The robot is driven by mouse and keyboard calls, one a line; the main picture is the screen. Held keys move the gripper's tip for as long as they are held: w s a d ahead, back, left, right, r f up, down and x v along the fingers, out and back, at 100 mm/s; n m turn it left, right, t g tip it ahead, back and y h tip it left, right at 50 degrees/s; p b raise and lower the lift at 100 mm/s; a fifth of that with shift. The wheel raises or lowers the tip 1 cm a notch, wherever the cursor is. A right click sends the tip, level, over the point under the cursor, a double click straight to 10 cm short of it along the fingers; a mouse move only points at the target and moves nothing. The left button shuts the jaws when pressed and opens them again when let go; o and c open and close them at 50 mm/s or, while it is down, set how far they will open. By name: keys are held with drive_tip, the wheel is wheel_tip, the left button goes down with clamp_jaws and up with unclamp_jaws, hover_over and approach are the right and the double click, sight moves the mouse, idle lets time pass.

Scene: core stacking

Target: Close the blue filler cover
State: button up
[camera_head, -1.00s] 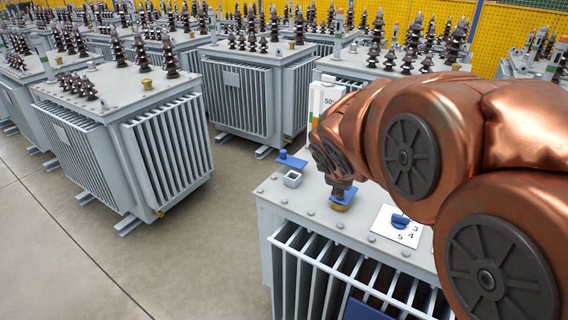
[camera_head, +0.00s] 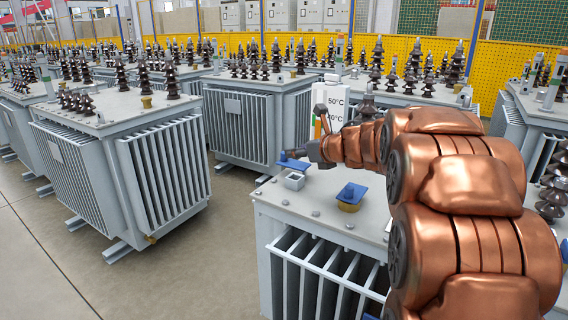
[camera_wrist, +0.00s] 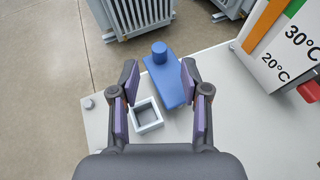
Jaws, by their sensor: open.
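The blue filler cover (camera_head: 294,163) is a flat plate with a round knob, at the back left edge of the near transformer's lid. It stands off the square grey filler neck (camera_head: 293,180), whose opening is uncovered. In the wrist view the cover (camera_wrist: 170,84) lies just beyond the neck (camera_wrist: 147,115), and the hollow inside shows. My gripper (camera_wrist: 160,72) is open, with one finger on each side of the cover and nothing held. In the head view my gripper (camera_head: 312,150) is beside the cover; its fingertips are hard to make out.
A white temperature gauge (camera_head: 329,106) stands right behind my gripper; a red part (camera_wrist: 310,92) shows beside it in the wrist view. A blue cap on a brass base (camera_head: 350,196) sits on the lid. Other transformers (camera_head: 130,150) stand across an open floor gap.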

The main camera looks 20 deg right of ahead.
sight(293, 160)
drive_tip(key=shift+w+a+f, duration=0.15)
drive_tip(key=shift+w+f, duration=0.25)
drive_tip(key=shift+w, duration=0.05)
drive_tip(key=shift+x, duration=3.35)
drive_tip(key=shift+c, duration=0.2)
clamp_jaws()
